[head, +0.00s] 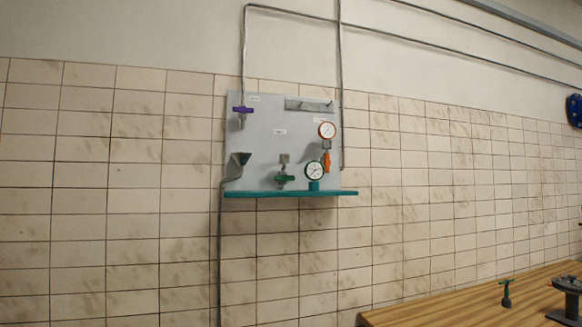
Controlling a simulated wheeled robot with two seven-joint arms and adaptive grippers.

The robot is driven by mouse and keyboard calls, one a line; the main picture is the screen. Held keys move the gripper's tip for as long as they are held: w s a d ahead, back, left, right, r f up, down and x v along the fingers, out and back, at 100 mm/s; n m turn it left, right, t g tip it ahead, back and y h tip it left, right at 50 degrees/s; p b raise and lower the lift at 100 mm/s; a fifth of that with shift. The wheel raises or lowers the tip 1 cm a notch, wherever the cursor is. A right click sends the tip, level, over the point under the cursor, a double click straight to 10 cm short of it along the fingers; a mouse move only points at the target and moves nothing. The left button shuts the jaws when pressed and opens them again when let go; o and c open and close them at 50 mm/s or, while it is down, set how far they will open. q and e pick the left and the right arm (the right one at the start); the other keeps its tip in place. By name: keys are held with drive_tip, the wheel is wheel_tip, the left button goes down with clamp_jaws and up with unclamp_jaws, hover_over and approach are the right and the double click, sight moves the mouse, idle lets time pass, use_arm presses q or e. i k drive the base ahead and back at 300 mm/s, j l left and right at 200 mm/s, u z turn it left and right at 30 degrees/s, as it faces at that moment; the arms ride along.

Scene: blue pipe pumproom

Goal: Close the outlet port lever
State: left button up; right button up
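A grey panel (262,150) hangs on the tiled wall, with small labels too small to read. It carries a purple lever (242,109) at the upper left, a green valve handle (285,179) at the lower middle and an orange lever (327,162) at the right that points down. I cannot tell which one is the outlet port lever. Neither of my grippers is in view.
A teal shelf (290,193) juts out under the panel, and a dark funnel (239,160) is at its left. A wooden table (470,303) at the lower right bears a green-handled valve (506,292) and a dark metal part (568,297). Pipes run up the wall.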

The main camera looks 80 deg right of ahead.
sight(326, 162)
drive_tip(key=z, duration=3.05)
